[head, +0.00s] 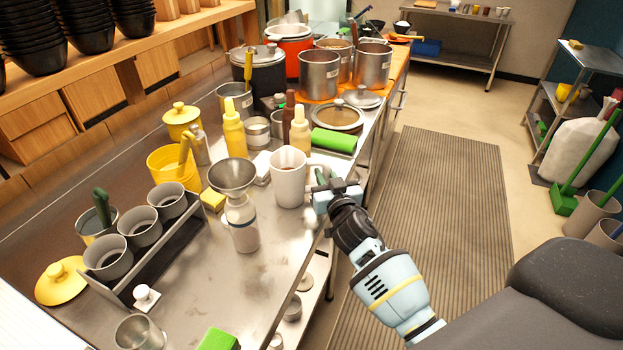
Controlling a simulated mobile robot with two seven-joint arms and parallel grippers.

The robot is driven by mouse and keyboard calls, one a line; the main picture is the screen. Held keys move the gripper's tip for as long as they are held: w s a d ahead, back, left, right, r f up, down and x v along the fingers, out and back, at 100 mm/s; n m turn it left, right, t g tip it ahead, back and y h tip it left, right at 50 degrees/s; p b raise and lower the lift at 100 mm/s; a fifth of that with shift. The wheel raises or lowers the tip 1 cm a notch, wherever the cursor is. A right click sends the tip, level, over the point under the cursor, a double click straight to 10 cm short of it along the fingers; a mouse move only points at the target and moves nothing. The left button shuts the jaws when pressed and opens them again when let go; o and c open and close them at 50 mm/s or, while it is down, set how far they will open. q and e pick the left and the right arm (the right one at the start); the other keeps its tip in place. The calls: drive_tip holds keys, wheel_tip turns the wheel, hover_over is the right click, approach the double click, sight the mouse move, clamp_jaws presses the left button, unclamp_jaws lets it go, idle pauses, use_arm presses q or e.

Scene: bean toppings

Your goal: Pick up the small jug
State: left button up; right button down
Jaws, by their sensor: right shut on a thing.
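The small jug (289,180) is white and upright at the right edge of the steel counter, with its open mouth facing up. My right gripper (319,183) comes in from the lower right and is shut on the jug's handle side. The gripper hides most of the handle. I cannot tell whether the jug's base touches the counter. My left gripper is not in view.
A bottle with a steel funnel (233,176) stands just left of the jug. Yellow squeeze bottles (234,128) and a green roll (334,140) are behind it. A rack of grey cups (140,229) is at left. Bare counter (215,285) lies in front.

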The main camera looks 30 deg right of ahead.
sight(326, 160)
wheel_tip(326, 160, up, 9)
drive_tip(key=shift+p, duration=1)
drive_tip(key=shift+r, duration=0.65)
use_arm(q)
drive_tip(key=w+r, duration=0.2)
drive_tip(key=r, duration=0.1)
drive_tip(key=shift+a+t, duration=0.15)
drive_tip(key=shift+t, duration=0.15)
use_arm(e)
drive_tip(key=c, duration=1.8)
unclamp_jaws()
clamp_jaws()
